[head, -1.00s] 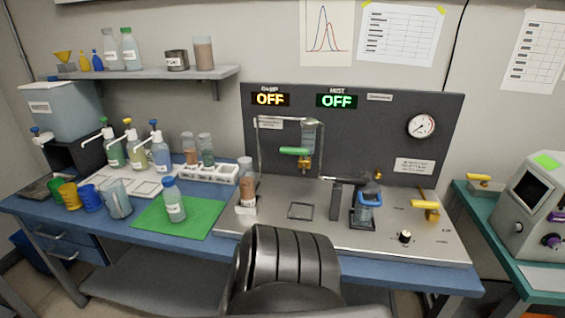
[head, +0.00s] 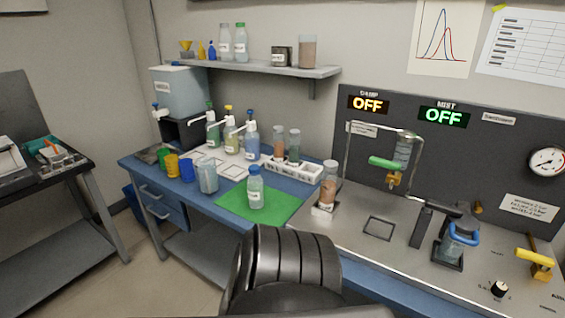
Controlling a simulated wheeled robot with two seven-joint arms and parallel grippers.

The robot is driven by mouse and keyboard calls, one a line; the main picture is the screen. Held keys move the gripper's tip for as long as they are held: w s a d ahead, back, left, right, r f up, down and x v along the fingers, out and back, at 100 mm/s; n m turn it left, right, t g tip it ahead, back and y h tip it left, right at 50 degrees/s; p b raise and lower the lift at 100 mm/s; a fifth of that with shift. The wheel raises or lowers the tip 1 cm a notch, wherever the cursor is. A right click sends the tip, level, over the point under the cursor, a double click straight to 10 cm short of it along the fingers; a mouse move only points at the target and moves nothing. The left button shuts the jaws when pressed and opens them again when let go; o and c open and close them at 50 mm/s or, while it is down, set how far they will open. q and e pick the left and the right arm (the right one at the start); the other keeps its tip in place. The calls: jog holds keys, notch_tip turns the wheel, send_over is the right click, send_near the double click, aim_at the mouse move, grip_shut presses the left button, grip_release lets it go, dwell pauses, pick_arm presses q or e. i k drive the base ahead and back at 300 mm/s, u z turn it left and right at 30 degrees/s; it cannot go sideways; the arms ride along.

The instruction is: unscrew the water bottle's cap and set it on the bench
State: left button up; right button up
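The water bottle (head: 256,191) is a clear bottle with a white label, standing upright on a green mat (head: 284,207) on the blue bench (head: 211,204). Its blue cap (head: 255,169) is on top. Neither of my grippers shows in the head view. A black ribbed part of my own body fills the bottom middle and hides part of the bench's front edge.
Blue and yellow cups and a clear beaker (head: 208,177) stand left of the mat. Pump bottles (head: 251,141) and a white vial rack (head: 292,172) stand behind it. A steel panel rig (head: 379,252) is at right. Bare mat surrounds the bottle.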

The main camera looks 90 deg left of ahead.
aim_at(255, 191)
jog(key=u, duration=2.5)
